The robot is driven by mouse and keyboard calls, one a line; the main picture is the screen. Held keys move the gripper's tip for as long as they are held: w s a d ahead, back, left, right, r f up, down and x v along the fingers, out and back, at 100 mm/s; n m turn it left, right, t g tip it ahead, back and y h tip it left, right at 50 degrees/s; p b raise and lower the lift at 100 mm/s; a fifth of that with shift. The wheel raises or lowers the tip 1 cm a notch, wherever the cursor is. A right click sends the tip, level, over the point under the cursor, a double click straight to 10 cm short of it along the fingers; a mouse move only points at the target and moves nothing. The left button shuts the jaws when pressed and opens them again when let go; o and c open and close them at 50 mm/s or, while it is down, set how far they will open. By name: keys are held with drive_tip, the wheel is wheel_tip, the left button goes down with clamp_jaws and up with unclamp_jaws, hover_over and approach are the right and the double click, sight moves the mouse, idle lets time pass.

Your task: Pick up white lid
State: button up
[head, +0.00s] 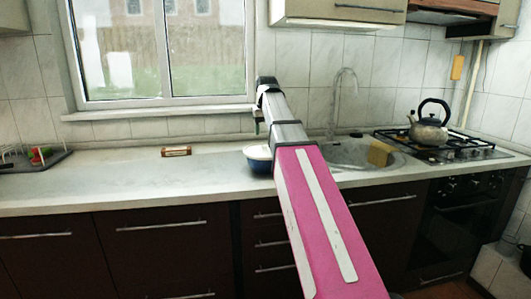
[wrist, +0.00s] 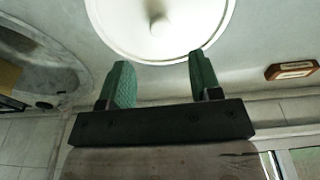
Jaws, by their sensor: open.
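The white lid (wrist: 185,38) with a round knob (wrist: 160,25) fills the top middle of the wrist view. In the head view, the white lid (head: 256,151) sits on a blue pot (head: 259,166) on the counter, partly hidden behind my arm. My gripper (wrist: 159,62) has its two green fingers spread apart with nothing between them. The fingertips show at the lid's near edge in the wrist view, with the knob beyond them. In the head view, my gripper (head: 258,124) is above the pot, mostly hidden by my wrist.
A sink (head: 350,154) with a tap (head: 336,100) lies right of the pot, with a yellow-brown block (head: 380,153) at it. A kettle (head: 428,132) stands on the stove. A small brown box (head: 176,151) and a dish rack (head: 35,160) are left. The counter between is clear.

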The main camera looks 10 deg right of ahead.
sight(264, 145)
wheel_tip(264, 145, down, 5)
drive_tip(key=shift+s+a+f, duration=0.1)
drive_tip(key=shift+a, duration=0.05)
drive_tip(key=shift+f, duration=0.45)
clamp_jaws()
drive_tip(key=shift+r, duration=0.2)
